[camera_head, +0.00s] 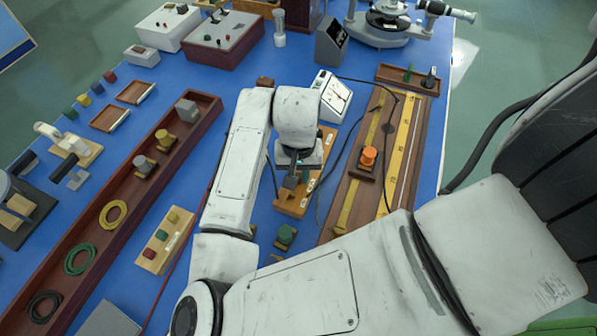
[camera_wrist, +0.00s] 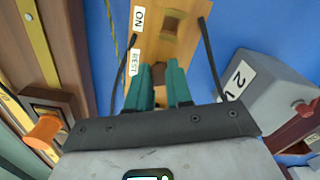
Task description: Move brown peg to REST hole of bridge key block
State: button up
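The bridge key block (camera_head: 322,150) is a light wooden block with white labels, partly hidden behind my wrist in the head view. In the wrist view the block (camera_wrist: 190,42) shows the labels ON and REST, with a small square recess beside ON. My gripper (camera_head: 289,181) points down over the block. In the wrist view its two teal fingers (camera_wrist: 159,82) stand close together beside the REST label, with the brown peg (camera_wrist: 159,97) between them. The peg's lower end and the REST hole are hidden, so I cannot tell whether the peg is in the hole.
A slide-wire board with an orange knob (camera_head: 369,154) lies just right of the block. A green knob (camera_head: 286,235) stands in front of it, and a white meter (camera_head: 333,97) behind. A long brown tray (camera_head: 120,190) lies to the left. Thin cables run near the block.

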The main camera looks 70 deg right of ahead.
jog(key=o, duration=0.5)
jog(key=shift+o, duration=0.2)
jog(key=shift+r, duration=0.1)
notch_tip(320, 180, up, 11)
jog(key=shift+f, duration=0.2)
dwell(0.5)
